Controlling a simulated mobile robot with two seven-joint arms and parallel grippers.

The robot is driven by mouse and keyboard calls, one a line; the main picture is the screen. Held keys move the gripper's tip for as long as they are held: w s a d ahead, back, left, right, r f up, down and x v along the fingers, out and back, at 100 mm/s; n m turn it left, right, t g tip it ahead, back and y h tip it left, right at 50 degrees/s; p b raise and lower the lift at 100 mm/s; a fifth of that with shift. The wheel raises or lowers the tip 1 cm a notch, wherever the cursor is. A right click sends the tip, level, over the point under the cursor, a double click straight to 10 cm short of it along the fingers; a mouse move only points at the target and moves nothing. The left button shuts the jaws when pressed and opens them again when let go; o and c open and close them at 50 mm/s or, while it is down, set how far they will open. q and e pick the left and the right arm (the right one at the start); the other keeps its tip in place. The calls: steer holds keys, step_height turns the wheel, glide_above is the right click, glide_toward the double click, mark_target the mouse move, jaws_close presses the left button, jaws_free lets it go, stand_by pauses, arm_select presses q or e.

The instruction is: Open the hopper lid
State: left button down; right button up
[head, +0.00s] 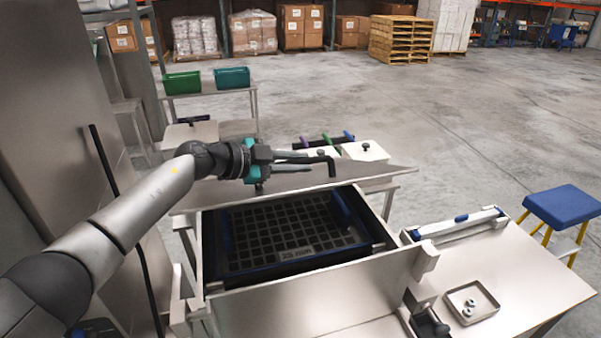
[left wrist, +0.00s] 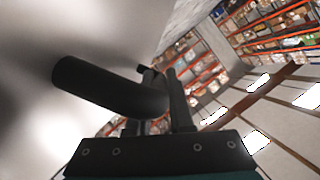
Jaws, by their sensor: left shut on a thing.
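The hopper (head: 204,262) is a pale metal box in the lower middle of the head view. Its top is uncovered, and a dark grid with blue edges (head: 245,262) and a small label shows inside. A grey metal panel (head: 385,176), apparently the lid, lies behind the opening; how far it is tilted is hard to tell. My left gripper (head: 308,163) is above the far side of the hopper, shut on a black bent handle (head: 332,168). In the left wrist view the handle (left wrist: 105,88) runs left from the fingers before a blurred grey surface. My right gripper is not in view.
Right of the hopper, a metal table (head: 530,275) bears a small tray (head: 470,302) with bits in it. A blue stool (head: 563,207) stands beyond it. Green bins (head: 232,78) stand on a stand behind. Open concrete floor lies to the upper right.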

arm_select(q)
steer(key=shift+w+a+r, duration=0.2)
steer(key=shift+w+r, duration=0.6)
steer(key=shift+r, duration=0.2)
steer(key=shift+w+a+r, duration=0.15)
steer(key=shift+w+r, duration=0.65)
steer(key=shift+r, duration=0.2)
steer(key=c, duration=0.8)
jaws_free()
steer(key=b+v, duration=0.1)
steer(key=v, duration=1.4)
steer(key=shift+s+r, duration=0.1)
steer(key=shift+s, duration=0.05)
